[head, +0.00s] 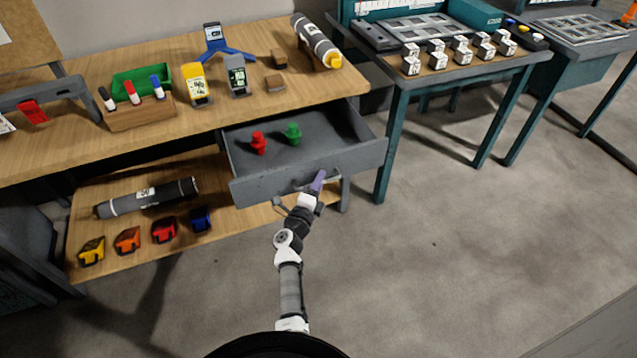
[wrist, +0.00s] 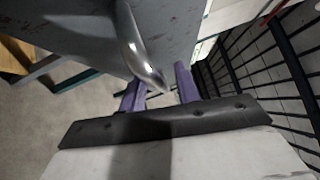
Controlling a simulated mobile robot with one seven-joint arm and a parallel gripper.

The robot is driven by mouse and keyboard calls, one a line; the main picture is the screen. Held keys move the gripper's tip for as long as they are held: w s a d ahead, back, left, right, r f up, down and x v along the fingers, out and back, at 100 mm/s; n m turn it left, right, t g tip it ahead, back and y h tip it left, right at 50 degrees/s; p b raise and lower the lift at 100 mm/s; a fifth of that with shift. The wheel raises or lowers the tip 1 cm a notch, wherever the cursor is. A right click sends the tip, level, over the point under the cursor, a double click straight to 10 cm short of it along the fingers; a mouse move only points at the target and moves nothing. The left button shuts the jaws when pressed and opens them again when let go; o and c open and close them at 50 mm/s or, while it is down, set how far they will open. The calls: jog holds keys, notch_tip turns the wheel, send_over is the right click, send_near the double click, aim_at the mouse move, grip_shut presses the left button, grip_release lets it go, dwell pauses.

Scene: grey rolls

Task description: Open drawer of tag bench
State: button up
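The grey drawer (head: 255,190) under the wooden tag bench (head: 110,75) is pulled out, with its inside showing. A red piece (head: 258,143) and a green piece (head: 293,133) stand in it. My gripper (head: 319,181) is at the drawer's front, by the metal handle (head: 298,187). In the wrist view, the curved shiny handle (wrist: 140,50) reaches down between the two purple fingers of my gripper (wrist: 160,88). The fingers stand apart with the handle's end between them, and I see no clear grip on it.
On the bench top are a green bin (head: 142,80), markers, a yellow device (head: 195,84) and a grey roll (head: 317,40). The lower shelf holds another grey roll (head: 148,198) and several coloured blocks. A teal table (head: 390,150) stands close right of the drawer. Floor in front is clear.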

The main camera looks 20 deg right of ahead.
jog(key=b+v, duration=0.1)
jog(key=v, duration=1.3)
jog(key=shift+w, duration=0.15)
